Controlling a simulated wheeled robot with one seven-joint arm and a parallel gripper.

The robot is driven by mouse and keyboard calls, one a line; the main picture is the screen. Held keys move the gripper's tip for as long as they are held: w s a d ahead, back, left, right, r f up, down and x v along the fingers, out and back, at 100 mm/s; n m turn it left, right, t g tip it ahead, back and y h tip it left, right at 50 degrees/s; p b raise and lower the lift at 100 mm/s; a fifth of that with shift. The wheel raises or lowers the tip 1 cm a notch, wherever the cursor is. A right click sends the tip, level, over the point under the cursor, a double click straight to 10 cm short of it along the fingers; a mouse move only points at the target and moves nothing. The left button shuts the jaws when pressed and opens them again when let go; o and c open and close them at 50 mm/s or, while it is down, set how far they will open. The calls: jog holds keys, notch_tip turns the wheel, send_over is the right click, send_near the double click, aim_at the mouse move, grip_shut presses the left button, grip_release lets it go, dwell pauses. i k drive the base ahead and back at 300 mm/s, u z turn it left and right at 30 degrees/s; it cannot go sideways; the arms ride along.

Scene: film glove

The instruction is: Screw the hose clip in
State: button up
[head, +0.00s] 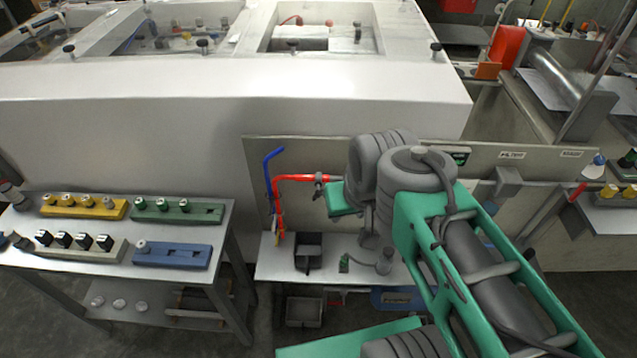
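A red hose (295,178) runs along the pale back panel and bends down at its left end. A small dark fitting (320,180) sits at its right end, close to the green end part of my arm. It may be the hose clip or part of my gripper; I cannot tell which. My gripper's fingers cannot be made out, as the arm's large grey joints cover that area. Whether anything is held or touching is hidden.
A blue hose (267,170) stands beside the red one. A black open box (308,252) and a small green item (344,263) are on the bench (275,267). A side table (225,213) at left carries blocks with knobs. A large white cabinet (220,85) rises behind.

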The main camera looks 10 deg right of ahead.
aim_at(318, 193)
jog(key=z, duration=0.95)
jog(key=k, duration=1.1)
jog(key=u, duration=1.6)
jog(key=i, duration=0.5)
